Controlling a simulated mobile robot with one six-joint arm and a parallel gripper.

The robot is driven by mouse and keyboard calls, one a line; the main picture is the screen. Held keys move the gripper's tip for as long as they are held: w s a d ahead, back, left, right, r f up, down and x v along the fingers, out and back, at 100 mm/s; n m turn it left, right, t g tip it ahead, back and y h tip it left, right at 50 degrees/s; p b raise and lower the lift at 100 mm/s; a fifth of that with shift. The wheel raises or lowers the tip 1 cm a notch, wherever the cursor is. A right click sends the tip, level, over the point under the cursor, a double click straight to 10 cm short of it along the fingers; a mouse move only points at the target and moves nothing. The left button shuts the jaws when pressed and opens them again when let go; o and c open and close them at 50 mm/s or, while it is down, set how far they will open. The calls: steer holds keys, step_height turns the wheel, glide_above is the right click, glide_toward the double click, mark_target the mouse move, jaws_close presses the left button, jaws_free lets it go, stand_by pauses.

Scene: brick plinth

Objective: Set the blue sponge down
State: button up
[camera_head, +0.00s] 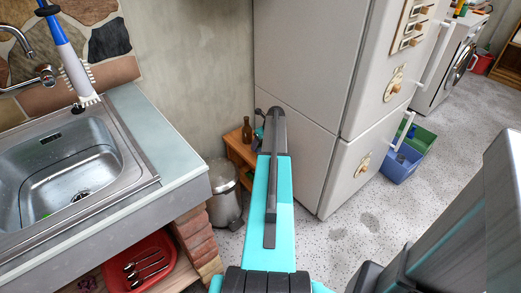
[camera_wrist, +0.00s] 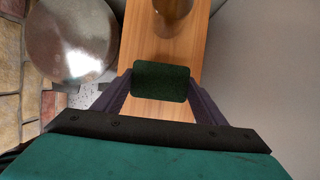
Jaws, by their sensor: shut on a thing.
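In the wrist view my gripper (camera_wrist: 160,88) is shut on the sponge (camera_wrist: 160,80), with one dark finger at each side. The face turned to the camera is dark green; no blue shows on it. The sponge is over the wooden top of a small stand (camera_wrist: 146,52), between my wrist and a brown bottle (camera_wrist: 172,14). Whether it touches the wood I cannot tell. In the head view the stand (camera_head: 234,146) and bottle (camera_head: 246,131) show behind my arm; the sponge cannot be made out there.
A metal bin (camera_wrist: 72,38) stands left of the stand; it also shows in the head view (camera_head: 225,187). A white fridge (camera_head: 300,100) is to the right. The sink counter (camera_head: 165,140) is to the left, with a red tub (camera_head: 140,265) below. Speckled floor is free in front of the fridge.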

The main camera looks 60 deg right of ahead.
steer(key=shift+f, duration=1.7)
steer(key=shift+f, duration=0.15)
steer(key=o, duration=1)
steer(key=shift+o, duration=0.2)
steer(key=v, duration=1.2)
steer(key=shift+w+a+r, duration=0.1)
steer(key=shift+r, duration=0.15)
